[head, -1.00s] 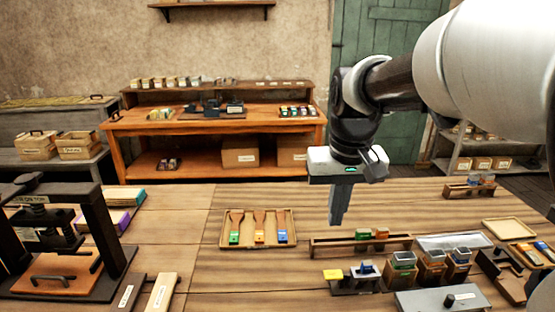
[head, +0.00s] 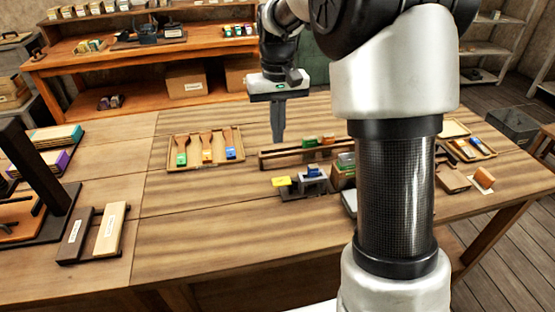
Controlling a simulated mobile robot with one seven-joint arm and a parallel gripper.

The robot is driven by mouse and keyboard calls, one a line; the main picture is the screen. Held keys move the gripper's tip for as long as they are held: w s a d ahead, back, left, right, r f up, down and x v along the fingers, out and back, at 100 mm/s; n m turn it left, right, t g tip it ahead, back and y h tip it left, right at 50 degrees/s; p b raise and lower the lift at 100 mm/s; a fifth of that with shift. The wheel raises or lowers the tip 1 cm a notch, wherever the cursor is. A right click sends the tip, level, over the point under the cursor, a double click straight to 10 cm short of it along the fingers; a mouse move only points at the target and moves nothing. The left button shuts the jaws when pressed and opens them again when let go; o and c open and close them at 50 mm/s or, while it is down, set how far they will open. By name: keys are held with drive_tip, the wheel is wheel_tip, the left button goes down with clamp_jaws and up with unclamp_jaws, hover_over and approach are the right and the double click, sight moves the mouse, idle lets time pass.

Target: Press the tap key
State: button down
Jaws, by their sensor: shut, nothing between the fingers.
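My gripper (head: 278,138) is shut and points straight down over the back middle of the table. Its fingertips appear beyond the small devices, just left of the long wooden rack. A small dark device with a yellow plate (head: 281,181) stands in front of the rack, with a blue-topped grey part (head: 313,172) at its right. This may be the tap key, but I cannot tell for sure. My gripper is apart from it. My arm hides the table just to the right.
A wooden tray (head: 172,168) of green, orange and blue tagged brushes lies left of my gripper. The long rack (head: 266,159) holds green and orange blocks. A dark press frame (head: 35,165) stands at left. The front middle of the table (head: 210,235) is clear.

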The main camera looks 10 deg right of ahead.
sight(277, 181)
wheel_tip(277, 181, down, 14)
drive_tip(key=shift+r+b, duration=0.15)
drive_tip(key=shift+b, duration=0.7)
